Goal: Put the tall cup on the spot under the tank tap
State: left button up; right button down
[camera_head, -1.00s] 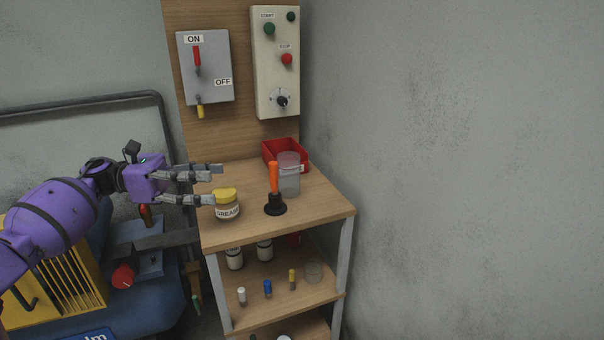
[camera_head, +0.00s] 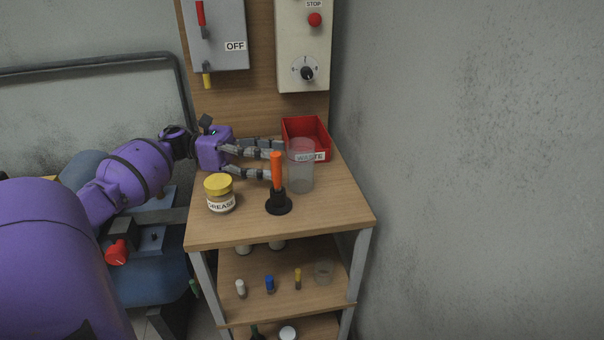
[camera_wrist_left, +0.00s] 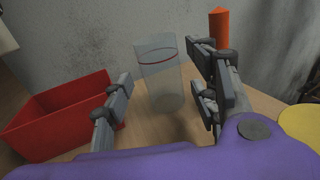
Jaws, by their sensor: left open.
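The tall cup (camera_head: 301,172) is clear, with a red line near its rim, and stands upright on the wooden table top (camera_head: 340,218). It also shows in the left wrist view (camera_wrist_left: 160,82), ahead of and between my fingers. My left gripper (camera_head: 277,160) is open and empty, to the left of the cup. In the head view its fingertips are near the cup; I cannot tell whether they touch it. My right gripper is not in view. The tank tap and the spot under it cannot be made out.
An orange-handled tool (camera_head: 277,185) in a black base stands just in front of the cup. A grease jar (camera_head: 219,194) is to its left. A red waste bin (camera_head: 306,138) is behind the cup. A wall is at right.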

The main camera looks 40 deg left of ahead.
aim_at(301, 163)
pick_arm(q)
notch_tip(301, 163, down, 2)
jog(key=shift+x, duration=1.1)
jog(key=shift+w+d+r+p, duration=0.15)
jog(key=shift+w+d+p, duration=0.15)
jog(key=shift+d, duration=0.15)
jog(key=x, duration=0.3)
jog(key=shift+w+d+p, duration=0.2)
jog(key=shift+d+p, duration=0.1)
jog(key=shift+p, duration=0.1)
jog(key=shift+w+d, duration=0.15)
jog(key=shift+d, duration=0.1)
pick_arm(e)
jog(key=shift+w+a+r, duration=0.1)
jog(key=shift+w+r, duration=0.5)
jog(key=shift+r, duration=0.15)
pick_arm(q)
jog(key=c, duration=0.9)
jog(key=shift+c, duration=1.2)
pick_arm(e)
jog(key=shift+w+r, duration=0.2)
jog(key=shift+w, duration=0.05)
